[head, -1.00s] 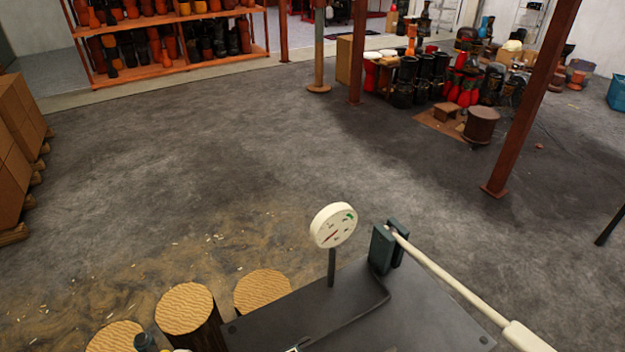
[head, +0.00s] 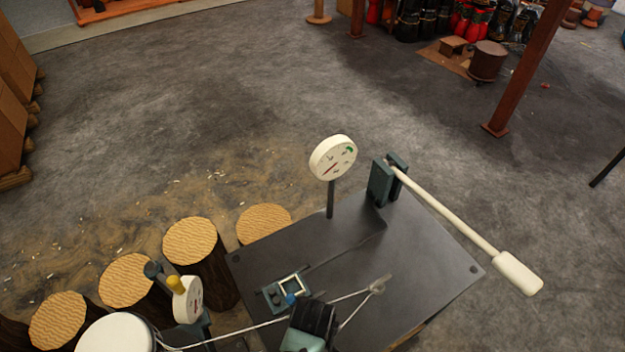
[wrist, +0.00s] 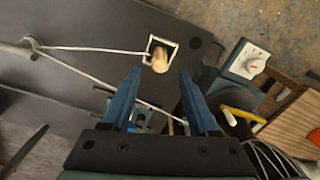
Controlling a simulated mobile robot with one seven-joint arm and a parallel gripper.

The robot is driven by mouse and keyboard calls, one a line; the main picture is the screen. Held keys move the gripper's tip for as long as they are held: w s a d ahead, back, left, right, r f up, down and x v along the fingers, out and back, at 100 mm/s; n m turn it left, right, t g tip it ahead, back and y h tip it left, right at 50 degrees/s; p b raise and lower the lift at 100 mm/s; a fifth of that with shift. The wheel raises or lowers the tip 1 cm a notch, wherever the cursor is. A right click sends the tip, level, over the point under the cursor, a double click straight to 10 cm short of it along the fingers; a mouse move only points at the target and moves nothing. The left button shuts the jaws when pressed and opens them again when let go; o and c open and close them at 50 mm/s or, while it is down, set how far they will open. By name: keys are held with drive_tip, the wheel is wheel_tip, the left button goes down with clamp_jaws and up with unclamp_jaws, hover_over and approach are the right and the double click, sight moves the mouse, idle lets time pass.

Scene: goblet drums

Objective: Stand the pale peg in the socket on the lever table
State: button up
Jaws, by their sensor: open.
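The lever table (head: 420,260) is a dark grey plate with a dial gauge (head: 333,158) and a long cream lever (head: 455,222). Its small square pale-rimmed socket (head: 287,290) is near the front left, and also shows in the wrist view (wrist: 174,44). There, a pale tan peg (wrist: 159,62) appears at the socket's opening, its rounded end just beyond the fingertips; its exact seating and tilt are unclear. My gripper (wrist: 160,75) is open, its blue fingers apart and pointing toward the socket. In the head view, my gripper (head: 291,299) is beside the socket and partly hides it.
A thin pale cord (head: 348,297) runs over the plate by a small pulley (head: 377,286). Several log stools (head: 190,240), a white-topped drum (head: 115,334) and a small dial (head: 188,300) crowd the left.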

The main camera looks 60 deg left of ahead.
drive_tip(key=shift+r, duration=2.65)
